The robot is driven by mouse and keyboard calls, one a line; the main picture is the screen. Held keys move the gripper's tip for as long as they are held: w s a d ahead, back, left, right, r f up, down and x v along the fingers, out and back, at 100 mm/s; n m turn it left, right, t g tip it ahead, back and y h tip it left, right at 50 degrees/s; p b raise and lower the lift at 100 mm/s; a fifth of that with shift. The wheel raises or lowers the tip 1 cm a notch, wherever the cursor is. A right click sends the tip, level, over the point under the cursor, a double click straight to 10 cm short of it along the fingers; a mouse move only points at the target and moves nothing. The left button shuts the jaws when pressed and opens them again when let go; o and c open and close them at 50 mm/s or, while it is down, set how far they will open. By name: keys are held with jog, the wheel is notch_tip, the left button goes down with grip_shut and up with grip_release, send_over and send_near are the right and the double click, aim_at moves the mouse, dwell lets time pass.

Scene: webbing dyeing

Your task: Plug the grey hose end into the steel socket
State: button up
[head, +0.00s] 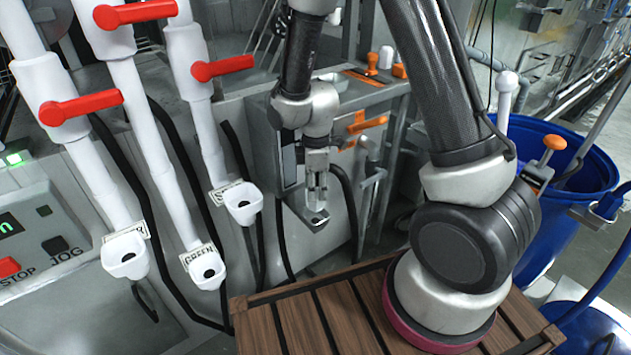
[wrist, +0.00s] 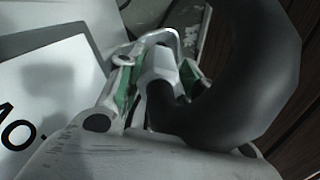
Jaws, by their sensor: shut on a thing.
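My gripper (head: 316,197) points down in the head view and is shut on the grey hose end (wrist: 163,72). In the wrist view the hose end's pale collar sits between the green-lined fingers, and its thick dark hose (wrist: 245,85) curves away to the right. In the head view a small steel-grey socket (head: 318,219) on a bracket lies just below the fingertips. A metal rim shows past the fingers in the wrist view. The fingers and hose hide the hose end's tip, so I cannot tell whether it is in the socket.
White funnel sockets (head: 125,255) on pipes with red-handled valves (head: 80,107) stand at left. A control panel (head: 35,240) is at far left. A slatted wooden platform (head: 300,325) lies in front. A blue barrel (head: 565,190) stands at right. Black hoses hang along the grey wall.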

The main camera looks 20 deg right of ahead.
jog(key=shift+f, duration=2.6)
jog(key=o, duration=1.3)
